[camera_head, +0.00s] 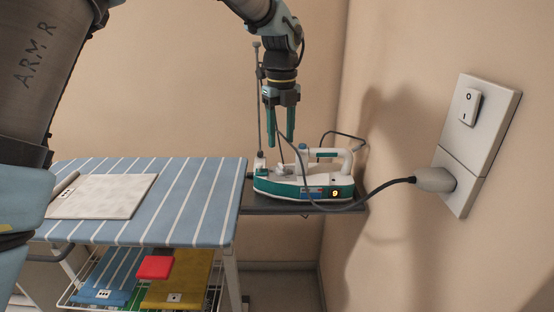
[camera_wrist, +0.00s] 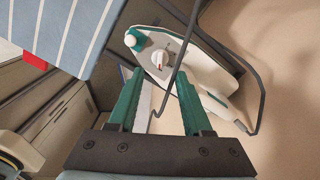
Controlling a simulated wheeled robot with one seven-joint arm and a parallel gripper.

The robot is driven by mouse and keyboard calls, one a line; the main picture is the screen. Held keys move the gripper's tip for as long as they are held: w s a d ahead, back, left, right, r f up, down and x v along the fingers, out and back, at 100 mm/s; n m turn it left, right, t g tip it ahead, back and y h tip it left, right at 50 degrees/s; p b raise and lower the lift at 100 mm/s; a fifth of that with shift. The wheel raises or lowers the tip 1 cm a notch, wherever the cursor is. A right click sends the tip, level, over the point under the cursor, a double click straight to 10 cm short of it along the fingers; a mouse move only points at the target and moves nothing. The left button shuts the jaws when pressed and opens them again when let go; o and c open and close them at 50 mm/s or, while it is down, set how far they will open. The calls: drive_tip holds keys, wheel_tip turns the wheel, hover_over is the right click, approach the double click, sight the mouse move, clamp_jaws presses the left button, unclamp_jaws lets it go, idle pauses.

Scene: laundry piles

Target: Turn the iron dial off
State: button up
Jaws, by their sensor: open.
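The iron (camera_head: 305,187), white with a teal band, sits on a dark shelf (camera_head: 250,205) at the right end of the ironing board. A small round amber light glows on its side. In the wrist view the iron (camera_wrist: 205,65) shows its grey top with a pale dial (camera_wrist: 158,58) that has a small red mark. My gripper (camera_head: 280,138) points down above the iron's left part. It is open and empty, its teal fingers (camera_wrist: 158,85) apart and short of the dial. The power cord crosses in front of the iron in both views.
The cord runs to a plug (camera_head: 434,180) in the wall outlet, with a switch (camera_head: 470,106) above. A striped ironing board (camera_head: 190,205) with a folded pale cloth (camera_head: 100,196) lies left. A thin upright rod (camera_head: 258,100) stands behind my gripper. The wall is close on the right.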

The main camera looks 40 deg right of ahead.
sight(281, 164)
wheel_tip(281, 164, down, 8)
drive_tip(key=shift+r+p, duration=0.15)
drive_tip(key=shift+p, duration=0.55)
clamp_jaws()
